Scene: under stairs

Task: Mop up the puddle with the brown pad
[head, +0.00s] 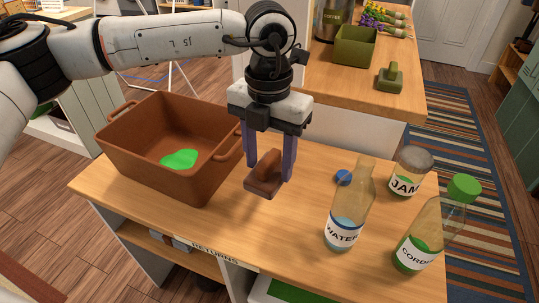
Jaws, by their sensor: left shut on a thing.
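The brown pad (263,187) has an upright handle block on top. My left gripper (268,165) points down and is shut on the brown pad's handle, to the right of the brown tub. The pad is at or just above the wooden counter; I cannot tell if it touches. The bright green puddle (179,159) lies on the inside floor of the brown tub (160,180), left of the gripper. The tub has a handle at each end. My right gripper is not in view.
A water bottle (344,235), a cordial bottle (416,252) with a green cap, a jam jar (405,183) and a small blue round thing (343,178) stand on the right. A green pad (389,80) and green tub (355,50) sit on the far counter.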

